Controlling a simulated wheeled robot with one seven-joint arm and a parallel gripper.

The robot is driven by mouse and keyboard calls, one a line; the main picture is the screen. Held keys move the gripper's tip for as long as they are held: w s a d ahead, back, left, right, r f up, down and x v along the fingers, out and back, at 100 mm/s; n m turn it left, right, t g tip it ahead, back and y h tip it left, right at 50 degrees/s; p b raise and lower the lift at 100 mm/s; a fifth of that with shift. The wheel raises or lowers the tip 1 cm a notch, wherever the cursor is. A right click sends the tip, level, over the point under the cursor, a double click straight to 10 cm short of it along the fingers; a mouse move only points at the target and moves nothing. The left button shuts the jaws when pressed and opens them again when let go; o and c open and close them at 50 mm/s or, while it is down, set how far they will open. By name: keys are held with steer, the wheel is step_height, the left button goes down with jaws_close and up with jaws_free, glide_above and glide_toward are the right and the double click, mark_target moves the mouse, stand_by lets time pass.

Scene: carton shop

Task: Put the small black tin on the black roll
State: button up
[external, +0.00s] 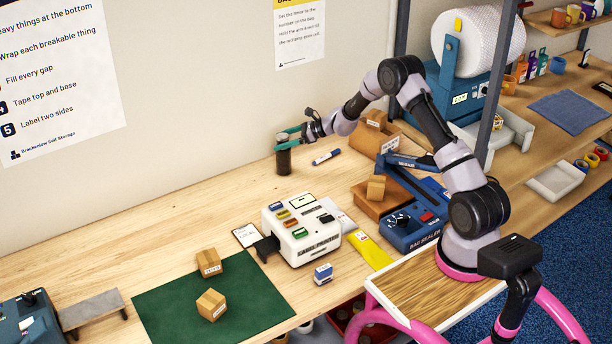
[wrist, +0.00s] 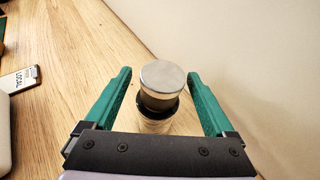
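The small tin (wrist: 163,80) has a silver lid and a dark body. In the wrist view it stands upright over a wider round thing with a black top, which looks like the black roll (wrist: 156,125). Tin and roll appear stacked, with no clear gap. In the external view they form one dark upright column, with the roll (external: 284,166) at the bottom near the wall. My gripper (external: 288,138) is at the column's top. Its teal fingers are spread on both sides of the tin, with space between each finger and the tin.
A blue-capped marker (external: 326,157) lies right of the column. A white label printer (external: 301,230) stands in front, and a blue bag sealer (external: 412,215) and cardboard boxes are to the right. The wall is close behind. The bench left of the column is clear.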

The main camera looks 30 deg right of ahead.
steer(key=shift+d+r, duration=0.15)
steer(key=shift+r, duration=0.05)
steer(key=v, duration=1.1)
steer(key=s+a+r+n+g+h, duration=0.35)
steer(key=s+r+n, duration=0.85)
steer(key=s+r, duration=0.9)
steer(key=s+d+r+n+t+h, duration=0.1)
steer(key=s+d+n, duration=0.1)
steer(key=s, duration=0.6)
steer(key=s+d+r+n+t+h, duration=0.1)
steer(key=s+n, duration=0.3)
steer(key=s, duration=0.4)
steer(key=s+d+r+n+t+h, duration=0.1)
steer(key=s+d+r+n+h, duration=0.1)
steer(key=s, duration=0.6)
steer(key=shift+d+r+n+h, duration=0.4)
steer(key=shift+n+h, duration=0.2)
steer(key=shift+h, duration=0.05)
steer(key=shift+s, duration=0.1)
